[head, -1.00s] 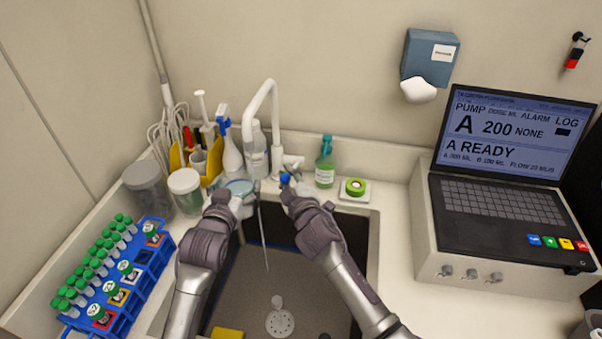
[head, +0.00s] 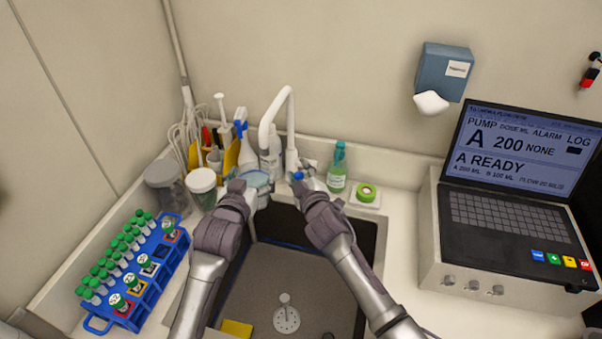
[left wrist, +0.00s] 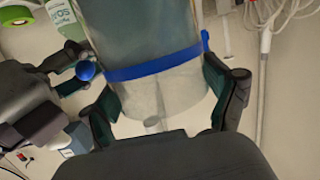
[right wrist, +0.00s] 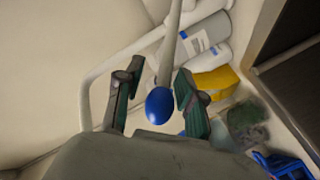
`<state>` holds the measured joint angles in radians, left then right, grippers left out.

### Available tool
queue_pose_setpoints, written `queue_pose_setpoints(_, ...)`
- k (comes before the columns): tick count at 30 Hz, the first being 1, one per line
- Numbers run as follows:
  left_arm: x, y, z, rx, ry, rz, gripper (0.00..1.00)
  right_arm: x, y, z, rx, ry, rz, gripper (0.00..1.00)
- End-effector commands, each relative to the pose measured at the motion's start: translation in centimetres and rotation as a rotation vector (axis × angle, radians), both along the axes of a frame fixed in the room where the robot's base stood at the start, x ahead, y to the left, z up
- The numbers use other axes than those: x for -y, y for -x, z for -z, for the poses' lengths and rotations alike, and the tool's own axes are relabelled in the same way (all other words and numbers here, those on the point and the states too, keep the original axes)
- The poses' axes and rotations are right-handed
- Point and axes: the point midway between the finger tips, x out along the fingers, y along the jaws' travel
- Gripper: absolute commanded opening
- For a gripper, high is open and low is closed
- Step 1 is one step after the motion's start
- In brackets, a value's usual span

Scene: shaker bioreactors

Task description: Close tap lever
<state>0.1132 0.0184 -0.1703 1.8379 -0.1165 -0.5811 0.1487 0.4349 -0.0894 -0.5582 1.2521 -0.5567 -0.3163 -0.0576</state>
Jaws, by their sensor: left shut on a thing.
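The white tap (head: 291,135) stands behind the sink, its curved spout reaching left. Its lever ends in a blue knob (head: 297,176). My right gripper (head: 306,182) is at the knob. In the right wrist view the blue knob (right wrist: 160,105) lies between the two open fingers (right wrist: 155,100), with gaps on both sides. My left gripper (head: 247,190) is shut on a clear vessel (head: 257,180) below the spout. In the left wrist view the vessel (left wrist: 155,95) has a blue band and a finger on each side.
A green bottle (head: 338,170) and green tape roll (head: 367,192) stand right of the tap. Jars, a tool caddy and a blue tube rack (head: 150,275) are at left.

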Motion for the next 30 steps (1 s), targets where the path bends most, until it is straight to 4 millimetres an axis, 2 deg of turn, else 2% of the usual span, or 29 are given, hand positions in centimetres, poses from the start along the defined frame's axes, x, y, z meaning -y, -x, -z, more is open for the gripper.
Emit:
queue_pose_setpoints(8,0.0,0.0,-0.2,0.004,0.0,0.0,0.42,0.4,0.7,0.2,-0.003,0.002,0.002,0.38)
queue_pose_setpoints(11,0.0,0.0,-0.2,0.004,0.0,0.0,0.42,0.9,1.9,0.0,-0.002,0.004,0.003,0.38)
queue_pose_setpoints(22,0.0,0.0,-0.2,0.004,0.0,0.0,0.42,3.2,8.9,-1.2,-0.003,0.002,-0.001,0.38)
queue_pose_setpoints(30,0.0,0.0,-0.2,0.004,0.0,0.0,0.42,4.0,11.1,-1.6,-0.002,0.002,0.0,0.38)
